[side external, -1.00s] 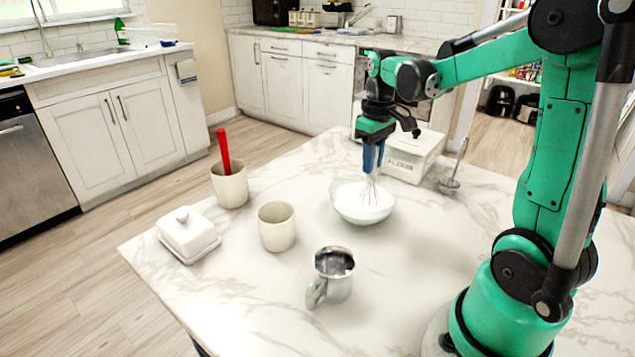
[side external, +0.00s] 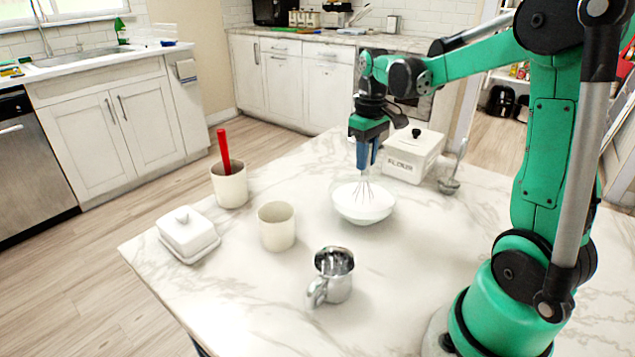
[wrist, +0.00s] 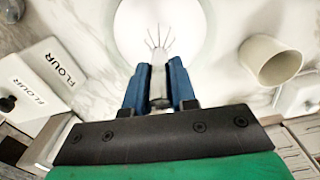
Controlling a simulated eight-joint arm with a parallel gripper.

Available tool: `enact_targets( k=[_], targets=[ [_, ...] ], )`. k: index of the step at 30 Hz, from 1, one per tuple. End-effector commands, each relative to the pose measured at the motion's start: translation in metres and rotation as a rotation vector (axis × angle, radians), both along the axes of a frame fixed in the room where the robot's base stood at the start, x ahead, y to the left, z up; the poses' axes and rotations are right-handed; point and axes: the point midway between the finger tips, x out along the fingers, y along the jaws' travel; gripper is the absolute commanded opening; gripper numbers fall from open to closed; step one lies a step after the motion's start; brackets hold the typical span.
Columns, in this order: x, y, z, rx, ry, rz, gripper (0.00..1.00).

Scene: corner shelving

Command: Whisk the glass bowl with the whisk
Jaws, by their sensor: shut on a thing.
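The glass bowl (side external: 364,208), filled with white contents, stands on the marble table. It also shows at the top of the wrist view (wrist: 190,30). The whisk (side external: 363,187) points down with its wires in or just over the white contents; I cannot tell how deep they reach. In the wrist view the whisk wires (wrist: 159,40) lie over the bowl. My gripper (side external: 367,155), with blue fingers, is shut on the whisk handle above the bowl. In the wrist view the blue fingers (wrist: 159,85) flank the pale handle.
A flour box (side external: 412,160) stands behind the bowl, with a ladle (side external: 450,180) to its right. An empty beige cup (side external: 276,228), a cup with a red handle (side external: 229,187), a butter dish (side external: 188,236) and a metal jug (side external: 334,275) stand left and in front.

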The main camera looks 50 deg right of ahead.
Motion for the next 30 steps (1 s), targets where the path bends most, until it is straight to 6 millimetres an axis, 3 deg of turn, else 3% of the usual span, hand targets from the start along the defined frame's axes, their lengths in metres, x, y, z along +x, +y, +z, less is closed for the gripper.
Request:
enact_targets(
  k=[7, 30],
  targets=[
    [0.000, 0.000, 0.006, 0.000, 0.000, 0.000, 0.00],
    [0.000, 0.000, 0.066, 0.000, 0.000, 0.000, 0.00]
  ],
)
